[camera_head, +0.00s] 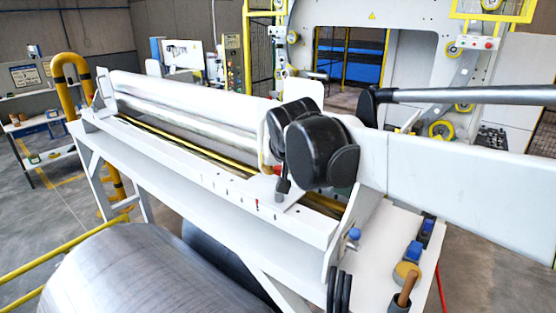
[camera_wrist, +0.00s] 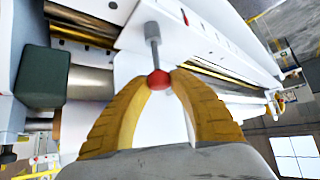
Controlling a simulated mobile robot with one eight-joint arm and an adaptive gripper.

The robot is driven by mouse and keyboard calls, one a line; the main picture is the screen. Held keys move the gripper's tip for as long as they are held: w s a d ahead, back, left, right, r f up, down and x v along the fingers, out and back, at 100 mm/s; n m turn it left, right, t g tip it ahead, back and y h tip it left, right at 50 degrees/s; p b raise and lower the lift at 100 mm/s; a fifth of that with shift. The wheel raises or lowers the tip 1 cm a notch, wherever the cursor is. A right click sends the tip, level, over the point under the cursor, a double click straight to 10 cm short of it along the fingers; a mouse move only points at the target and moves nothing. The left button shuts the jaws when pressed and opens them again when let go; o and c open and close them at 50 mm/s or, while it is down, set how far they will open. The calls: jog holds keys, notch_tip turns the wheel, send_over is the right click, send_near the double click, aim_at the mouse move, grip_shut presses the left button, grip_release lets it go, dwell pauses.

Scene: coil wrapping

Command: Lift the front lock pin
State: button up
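The lock pin (camera_wrist: 153,45) shows in the wrist view as a grey shaft with a red ball knob (camera_wrist: 159,79) at its end. In the head view, its dark grey lower part (camera_head: 283,186) stands on the white machine beside the rail, with a bit of red just above it. My gripper (camera_wrist: 161,77) has yellow, curved fingers. Their tips lie on both sides of the red knob and appear to touch it. In the head view my dark wrist hides most of the gripper. The pin still appears seated on the white machine.
A long white machine frame (camera_head: 190,165) with rollers runs under my arm. A large metal coil (camera_head: 130,270) lies in front of it. Blue-capped parts (camera_head: 414,250) and a wooden-handled tool (camera_head: 407,288) stand on its right end. A yellow rail (camera_head: 60,255) is at left.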

grip_shut()
notch_tip(320, 180, up, 3)
jog(key=shift+p, duration=0.7)
jog(key=o, duration=0.8)
grip_release()
jog(key=v, duration=1.2)
jog(key=shift+d, duration=0.1)
